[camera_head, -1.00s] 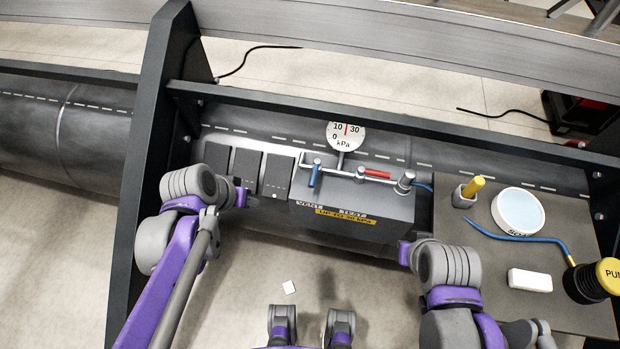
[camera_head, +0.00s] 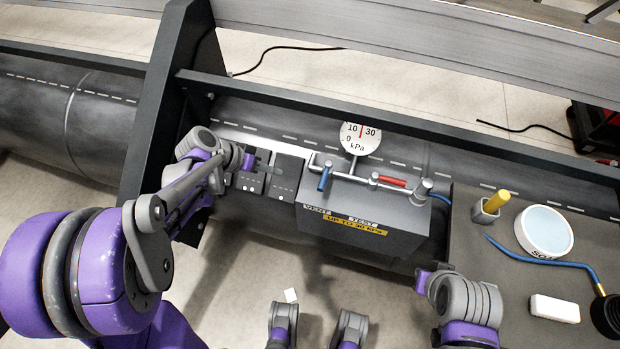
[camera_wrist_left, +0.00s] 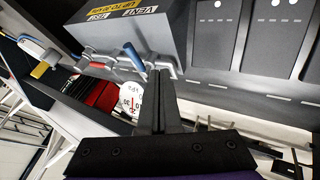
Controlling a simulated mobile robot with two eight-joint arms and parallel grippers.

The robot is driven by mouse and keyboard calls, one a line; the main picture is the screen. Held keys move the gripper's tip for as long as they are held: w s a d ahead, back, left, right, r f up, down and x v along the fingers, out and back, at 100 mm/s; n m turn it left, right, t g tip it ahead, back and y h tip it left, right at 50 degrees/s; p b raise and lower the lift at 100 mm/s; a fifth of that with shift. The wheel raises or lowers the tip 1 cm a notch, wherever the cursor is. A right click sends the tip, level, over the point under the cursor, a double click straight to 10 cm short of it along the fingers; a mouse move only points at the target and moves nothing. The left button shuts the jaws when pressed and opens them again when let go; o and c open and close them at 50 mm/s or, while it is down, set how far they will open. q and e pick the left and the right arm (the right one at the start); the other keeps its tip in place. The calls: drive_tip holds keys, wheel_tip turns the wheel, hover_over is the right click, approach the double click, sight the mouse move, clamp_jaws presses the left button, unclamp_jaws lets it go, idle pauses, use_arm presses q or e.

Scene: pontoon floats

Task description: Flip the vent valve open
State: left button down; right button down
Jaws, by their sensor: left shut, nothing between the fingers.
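The vent valve's blue lever (camera_head: 324,179) is on the pipe above the dark box, near the VENT label (camera_head: 316,210). It points across the pipe toward the front. In the left wrist view the blue lever (camera_wrist_left: 134,55) is just left of my fingertips, with no clear contact. My left gripper (camera_head: 263,161) is left of the lever in the head view, over the dark panels. Its fingers (camera_wrist_left: 160,74) are shut together and empty. My right gripper (camera_head: 424,283) is low, right of the box, and its fingers cannot be made out.
A red lever (camera_head: 393,182) lies along the same pipe. A kPa gauge (camera_head: 360,138) stands behind it. On the right plate are a yellow-handled tool in a holder (camera_head: 487,210), a round white tub (camera_head: 544,231), a blue hose (camera_head: 545,262) and a white block (camera_head: 554,309). A dark upright (camera_head: 171,90) stands left.

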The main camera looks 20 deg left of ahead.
sight(325, 177)
use_arm(q)
drive_tip(key=shift+f, duration=0.1)
